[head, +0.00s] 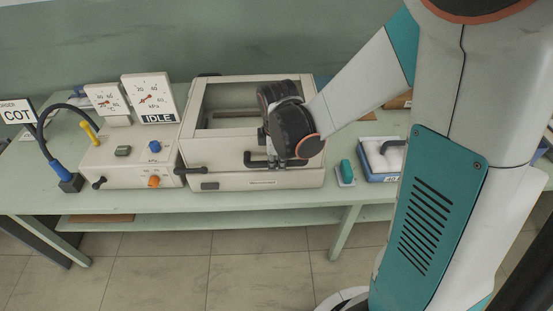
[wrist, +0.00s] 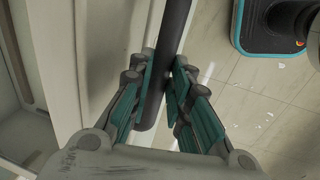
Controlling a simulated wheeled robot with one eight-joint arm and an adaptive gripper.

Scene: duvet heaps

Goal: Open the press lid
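The press (head: 215,183) is a cream box on the bench. Its lid (head: 222,133), a frame around a large window, lies down on the box. A dark bar handle (head: 256,164) sits at the lid's front edge, partly hidden by my gripper (head: 274,163). In the wrist view the handle (wrist: 175,30) runs between the teal-padded fingers of my gripper (wrist: 162,82). Both fingertips look pressed against the bar, one on each side.
A control box (head: 125,160) with two dials and an "IDLE" sign stands left of the press. A dark lever (head: 190,171) sticks out between them. A small teal-and-white object (head: 345,173) and a blue tray (head: 370,176) lie to the right. The floor in front is clear.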

